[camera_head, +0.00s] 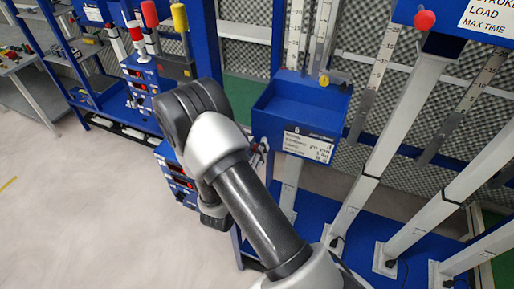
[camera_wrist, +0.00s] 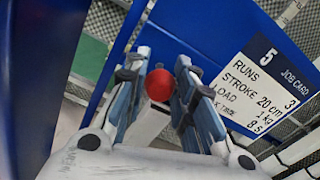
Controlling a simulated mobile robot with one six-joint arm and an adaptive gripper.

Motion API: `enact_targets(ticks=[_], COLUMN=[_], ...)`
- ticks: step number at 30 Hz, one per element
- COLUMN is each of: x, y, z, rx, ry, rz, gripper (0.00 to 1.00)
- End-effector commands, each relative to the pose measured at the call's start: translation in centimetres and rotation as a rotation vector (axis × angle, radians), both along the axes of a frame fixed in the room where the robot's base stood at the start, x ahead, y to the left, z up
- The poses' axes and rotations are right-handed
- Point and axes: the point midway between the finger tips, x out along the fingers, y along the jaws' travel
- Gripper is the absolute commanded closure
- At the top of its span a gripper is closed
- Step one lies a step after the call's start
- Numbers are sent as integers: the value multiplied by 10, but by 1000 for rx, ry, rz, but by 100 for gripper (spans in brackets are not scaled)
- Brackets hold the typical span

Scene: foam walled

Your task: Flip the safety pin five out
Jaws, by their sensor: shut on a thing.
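Safety pin five shows as a round red knob (camera_wrist: 159,85) in the wrist view, beside a white job card (camera_wrist: 262,80) marked 5. My gripper (camera_wrist: 158,88) is shut on this knob, with one finger on each side of it. The knob's shaft and the pin's mount are hidden behind the knob and fingers. In the head view my arm covers the knob, and only a small part of my gripper (camera_head: 258,155) shows at the left side of a blue open-topped box (camera_head: 292,125).
A similar red knob (camera_head: 425,20) is on the blue unit at upper right. Slanted pale columns (camera_head: 385,150) stand on a blue base at right. A blue rack (camera_head: 140,75) with red and yellow handles stands behind my arm. The floor (camera_head: 80,200) at left is clear.

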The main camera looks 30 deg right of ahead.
Motion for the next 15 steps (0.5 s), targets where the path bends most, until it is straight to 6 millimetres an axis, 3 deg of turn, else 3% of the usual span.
enact_targets(ticks=[10, 15], x=[-19, -21], y=[26, 27], z=[-1, 0], rx=[1, 0], ry=[2, 2], rz=[3, 1], gripper=[100, 100])
